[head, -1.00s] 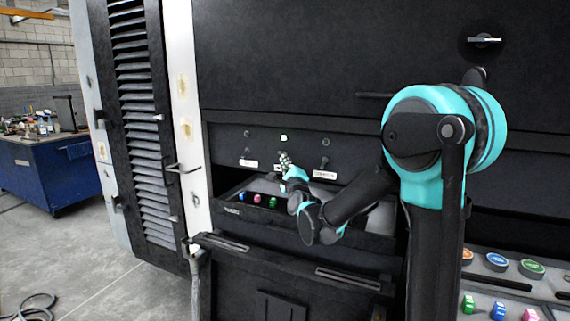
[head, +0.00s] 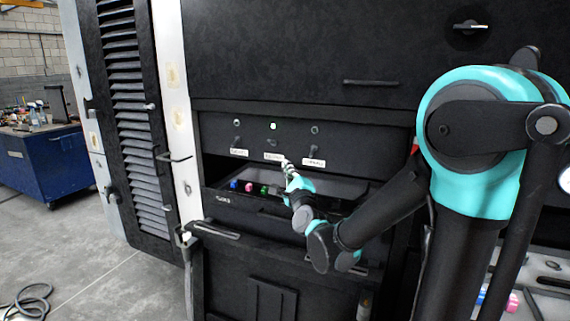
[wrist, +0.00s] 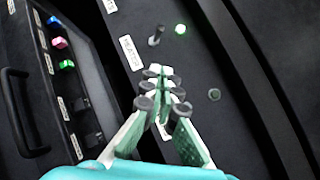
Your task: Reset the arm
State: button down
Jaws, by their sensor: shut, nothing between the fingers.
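My gripper (head: 287,165) is in front of the black switch panel (head: 350,135), just below the middle label (head: 273,157). Its fingers are shut and hold nothing; they also show together in the wrist view (wrist: 165,92). My teal and black arm reaches in from the right, over the open drawer. The panel has a lit lamp (head: 273,126), green in the wrist view (wrist: 180,29), beside a small toggle switch (wrist: 157,36). Dark lamps (head: 314,129) and other toggles (head: 315,153) sit to the sides. I cannot tell if the fingertips touch the panel.
A handle (head: 165,157) sticks out from the louvred door at left. A blue workbench (head: 45,160) stands far left. A cable (head: 28,303) lies on the open floor.

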jog(key=shift+s+d, duration=0.1)
jog(key=shift+s, duration=0.35)
jog(key=shift+f, duration=0.1)
jog(key=s+d+f+n+g+h, duration=0.1)
jog(key=s+d+f+n+g, duration=0.35)
jog(key=f+n, duration=0.3)
jog(key=s+d+f+n+g+h, duration=0.1)
jog(key=s+d+f+n+g, duration=0.4)
jog(key=f, duration=0.4)
jog(key=s+d+f+n+g+h, duration=0.4)
jog(key=s+d+f+n+g, duration=0.2)
jog(key=s+d+f, duration=0.7)
jog(key=s+n, duration=0.2)
jog(key=s, duration=0.1)
jog(key=shift+d+n, duration=0.35)
jog(key=shift+d, duration=0.05)
